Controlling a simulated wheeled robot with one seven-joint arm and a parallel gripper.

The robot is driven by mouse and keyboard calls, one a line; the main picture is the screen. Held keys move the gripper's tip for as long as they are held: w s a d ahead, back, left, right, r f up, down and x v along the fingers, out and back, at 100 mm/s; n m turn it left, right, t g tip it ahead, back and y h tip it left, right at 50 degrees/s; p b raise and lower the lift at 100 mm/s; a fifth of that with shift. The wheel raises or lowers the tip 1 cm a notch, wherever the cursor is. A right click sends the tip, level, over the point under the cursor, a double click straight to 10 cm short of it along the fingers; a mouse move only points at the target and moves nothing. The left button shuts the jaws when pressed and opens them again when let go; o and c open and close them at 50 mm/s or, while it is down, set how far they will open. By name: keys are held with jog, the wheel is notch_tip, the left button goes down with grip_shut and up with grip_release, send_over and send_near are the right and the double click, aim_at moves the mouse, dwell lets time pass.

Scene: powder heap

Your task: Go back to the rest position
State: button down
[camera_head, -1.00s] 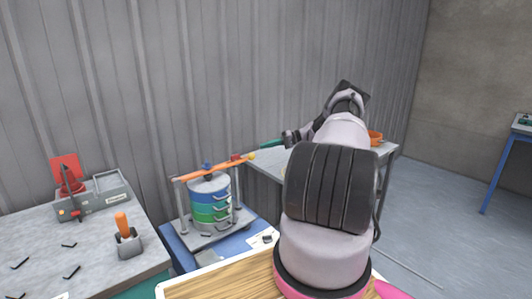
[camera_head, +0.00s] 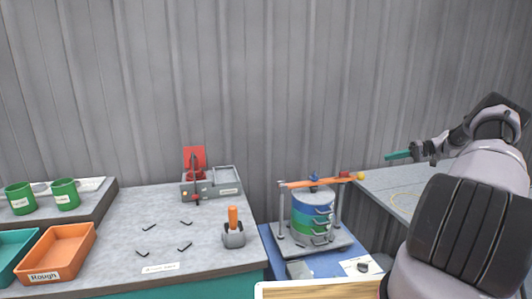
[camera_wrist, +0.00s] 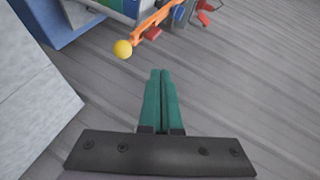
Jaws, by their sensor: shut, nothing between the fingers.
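My gripper (camera_wrist: 162,78) shows in the wrist view with its two green fingers side by side, shut and empty. In the head view my gripper (camera_head: 397,155) is at the right, held out level in front of the grey wall, above the corner of the right table. Its fingers point left towards the yellow ball end of the orange bar, with a gap between. No object is held.
A stack of banded sieves (camera_head: 312,216) stands in a frame under an orange bar (camera_head: 325,182) with a yellow ball (camera_head: 361,176). The left bench (camera_head: 120,235) holds an orange-handled tool (camera_head: 233,228), a red-and-grey device (camera_head: 210,181), an orange tray (camera_head: 58,252) and green mugs (camera_head: 66,194). The right table (camera_head: 398,190) is largely hidden by my arm.

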jog(key=s+a+r+g+h, duration=0.2)
jog(key=a+r+h, duration=0.1)
jog(key=a+r, duration=0.6)
jog(key=s+a+r+g+h, duration=0.1)
jog(key=s+a+r+h, duration=0.1)
jog(key=a+r, duration=0.7)
jog(key=s+a+r+m+t+h, duration=0.1)
jog(key=s+a+r+h, duration=0.3)
jog(key=s+a+r, duration=0.7)
jog(key=s+a+m+t+h, duration=0.1)
jog(key=s+t, duration=0.1)
jog(key=s, duration=1.1)
jog(key=s+a+r+m+t+h, duration=0.1)
jog(key=s+a+m+t, duration=0.1)
jog(key=s, duration=1)
jog(key=shift+s+t, duration=0.35)
jog(key=shift+t, duration=0.25)
jog(key=shift+a, duration=0.1)
